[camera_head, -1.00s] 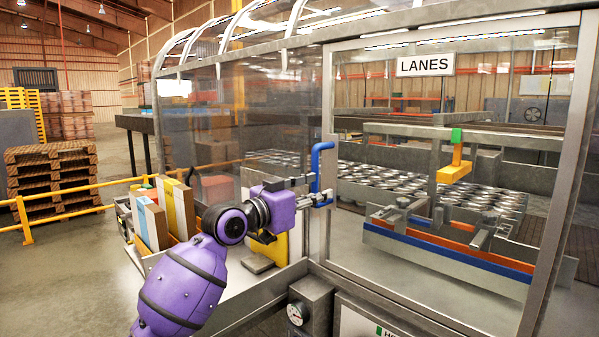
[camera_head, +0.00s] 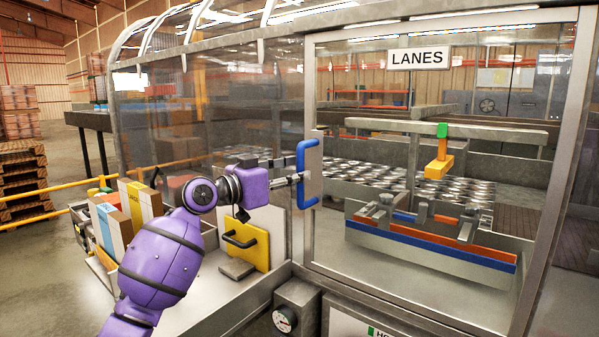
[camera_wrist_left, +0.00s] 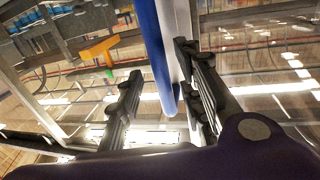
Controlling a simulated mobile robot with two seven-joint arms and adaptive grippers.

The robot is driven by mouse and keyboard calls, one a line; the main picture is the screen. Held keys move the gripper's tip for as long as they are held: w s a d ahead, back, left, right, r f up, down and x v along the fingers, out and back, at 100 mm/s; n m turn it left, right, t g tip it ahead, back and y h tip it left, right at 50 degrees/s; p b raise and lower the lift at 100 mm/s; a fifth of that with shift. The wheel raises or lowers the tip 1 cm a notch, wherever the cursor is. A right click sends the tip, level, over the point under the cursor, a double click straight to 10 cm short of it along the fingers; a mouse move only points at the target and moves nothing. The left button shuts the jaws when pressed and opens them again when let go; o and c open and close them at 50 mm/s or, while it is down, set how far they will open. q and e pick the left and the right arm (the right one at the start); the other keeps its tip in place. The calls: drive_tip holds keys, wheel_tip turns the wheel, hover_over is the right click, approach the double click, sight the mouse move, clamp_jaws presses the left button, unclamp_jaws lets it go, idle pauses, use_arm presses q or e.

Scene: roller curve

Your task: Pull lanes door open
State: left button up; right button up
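The LANES door (camera_head: 440,58) is a framed clear panel with a name plate on top. It looks closed against its frame. Its blue handle (camera_head: 301,172) is an upright bar at the door's left edge. My left gripper (camera_head: 298,179) reaches it from the left. In the left wrist view, the blue handle (camera_wrist_left: 156,50) runs down between the fingers, nearer the right-hand finger. The fingers (camera_wrist_left: 160,105) are apart, with a clear gap on the left-hand side. Whether a finger touches the bar I cannot tell. My right gripper is not in view.
Left of the door, a yellow plate with a black handle (camera_head: 246,246) and upright boxes (camera_head: 120,222) stand near my arm.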

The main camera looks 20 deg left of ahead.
use_arm(q)
drive_tip(key=shift+x, duration=1.3)
clamp_jaws()
